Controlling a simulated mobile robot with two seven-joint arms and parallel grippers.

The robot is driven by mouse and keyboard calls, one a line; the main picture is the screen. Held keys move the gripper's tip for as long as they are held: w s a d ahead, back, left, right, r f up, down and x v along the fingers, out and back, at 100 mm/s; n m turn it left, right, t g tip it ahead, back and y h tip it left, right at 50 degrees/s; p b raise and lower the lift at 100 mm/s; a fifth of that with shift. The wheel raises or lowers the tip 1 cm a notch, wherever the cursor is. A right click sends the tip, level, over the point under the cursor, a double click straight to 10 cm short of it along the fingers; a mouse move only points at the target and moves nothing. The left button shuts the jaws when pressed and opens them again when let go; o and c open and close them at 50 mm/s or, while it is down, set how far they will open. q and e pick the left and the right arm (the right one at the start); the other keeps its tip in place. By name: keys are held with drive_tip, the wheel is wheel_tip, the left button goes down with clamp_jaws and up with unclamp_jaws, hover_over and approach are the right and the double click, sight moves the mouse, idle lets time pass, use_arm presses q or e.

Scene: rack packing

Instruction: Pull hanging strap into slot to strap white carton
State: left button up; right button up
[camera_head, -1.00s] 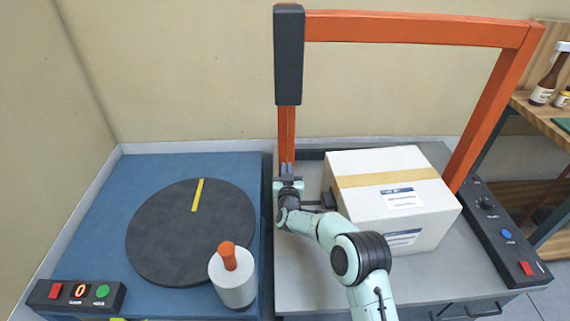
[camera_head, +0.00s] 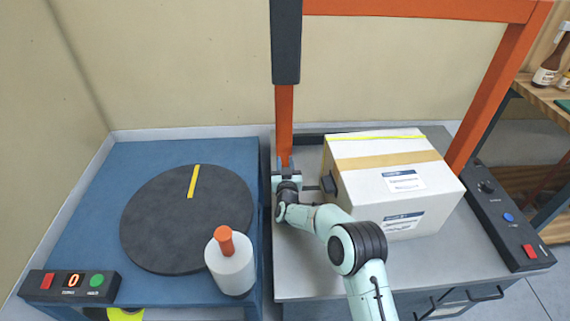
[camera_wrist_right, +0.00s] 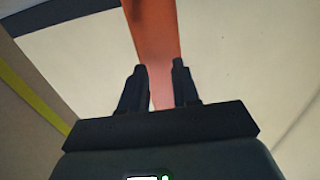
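The white carton (camera_head: 375,200) sits on the grey bench, with tan tape across its top and labels on its front. A thin yellow-green strap (camera_head: 375,137) lies across the carton's top near the back edge. In the right wrist view, a yellow band (camera_wrist_right: 32,90) runs down a pale surface at left, probably the same strap. My right gripper (camera_head: 286,165) is beside the carton's left, in front of the orange post. In its wrist view, the fingers (camera_wrist_right: 160,88) stand apart, with the orange post behind the gap and no strap visible between them. My left gripper is out of view. I cannot make out the slot.
The orange frame (camera_head: 420,10) arches over the carton. A black block (camera_head: 329,186) stands by the carton's left side. A control panel (camera_head: 497,212) is at right. A dark turntable (camera_head: 170,235) and a white cylinder with orange knob (camera_head: 232,268) stand on the blue table.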

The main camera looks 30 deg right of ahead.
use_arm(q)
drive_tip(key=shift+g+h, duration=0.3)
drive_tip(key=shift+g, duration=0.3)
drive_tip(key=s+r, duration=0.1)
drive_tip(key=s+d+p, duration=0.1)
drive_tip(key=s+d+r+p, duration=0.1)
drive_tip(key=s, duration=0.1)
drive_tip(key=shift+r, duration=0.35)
use_arm(e)
drive_tip(key=v, duration=1.3)
drive_tip(key=shift+s, duration=0.2)
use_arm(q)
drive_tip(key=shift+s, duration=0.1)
use_arm(e)
drive_tip(key=shift+a, duration=0.1)
